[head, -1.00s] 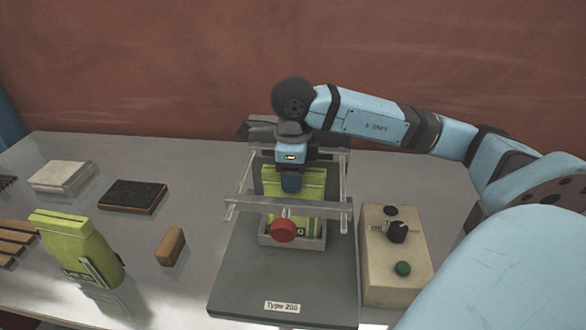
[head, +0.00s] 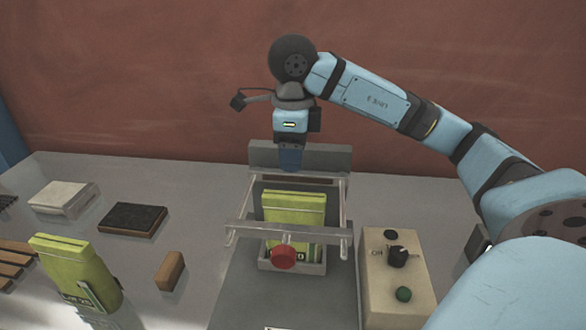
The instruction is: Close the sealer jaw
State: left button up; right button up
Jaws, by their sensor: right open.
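The sealer has a dark base plate (head: 240,295) and a grey back block (head: 330,158). A yellow-green pouch (head: 294,207) stands upright in a small tray (head: 308,267) behind the front bar. My right gripper (head: 290,158) points down above the rear of the frame, near the back block, and is open with nothing visible in it. Its fingertips overlap the block in the picture, and contact cannot be told. My left gripper is not in view.
A beige control box (head: 385,278) with a black dial stands right of the sealer. On the left are a second green pouch (head: 70,265), a wooden block (head: 170,271), a dark pad (head: 132,219), a white box (head: 62,197) and wooden slats (head: 15,262).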

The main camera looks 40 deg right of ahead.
aim_at(283, 255)
jog(key=k, duration=1)
